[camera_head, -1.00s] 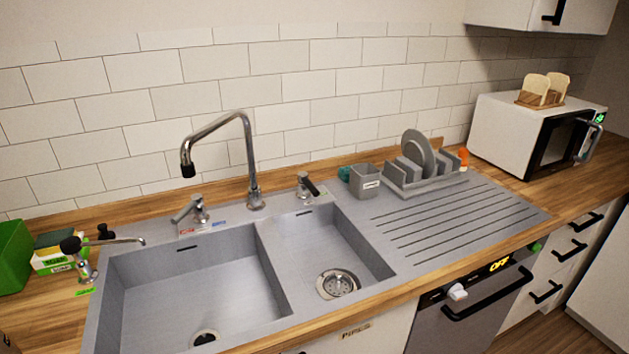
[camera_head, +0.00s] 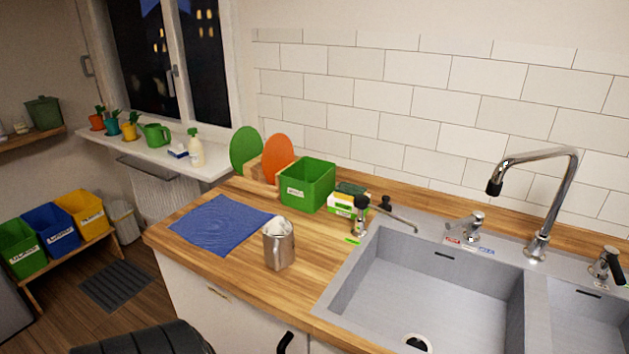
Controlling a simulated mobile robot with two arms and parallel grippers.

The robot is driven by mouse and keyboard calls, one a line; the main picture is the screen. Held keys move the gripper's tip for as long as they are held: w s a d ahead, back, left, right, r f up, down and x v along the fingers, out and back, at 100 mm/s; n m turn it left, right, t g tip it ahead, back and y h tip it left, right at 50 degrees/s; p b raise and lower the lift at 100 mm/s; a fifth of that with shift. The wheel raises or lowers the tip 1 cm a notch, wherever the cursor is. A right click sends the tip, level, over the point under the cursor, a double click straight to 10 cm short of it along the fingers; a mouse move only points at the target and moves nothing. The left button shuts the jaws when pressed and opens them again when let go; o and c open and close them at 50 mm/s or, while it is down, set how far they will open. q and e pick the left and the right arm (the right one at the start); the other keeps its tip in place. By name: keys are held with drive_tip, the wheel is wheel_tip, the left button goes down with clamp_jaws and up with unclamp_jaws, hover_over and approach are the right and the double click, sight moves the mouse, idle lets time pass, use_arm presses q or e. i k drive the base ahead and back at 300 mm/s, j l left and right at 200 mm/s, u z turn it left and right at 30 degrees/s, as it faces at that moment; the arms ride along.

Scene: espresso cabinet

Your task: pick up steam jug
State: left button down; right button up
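The steam jug (camera_head: 279,246) is a shiny metal jug with whitish contents at its top. It stands upright on the wooden counter (camera_head: 255,296), left of the sink and beside the right corner of a blue cloth (camera_head: 222,224). A black rounded shape at the bottom edge of the view looks like part of my own arm. Neither of my grippers is in view.
A green box (camera_head: 304,184), a sponge holder (camera_head: 348,203) and a small tap (camera_head: 361,217) stand behind the jug. The grey sink (camera_head: 341,272) lies to its right. Green and orange round boards (camera_head: 277,156) stand at the back. The counter in front of the jug is clear.

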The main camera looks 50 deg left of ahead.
sight(278, 246)
drive_tip(key=u, duration=1.85)
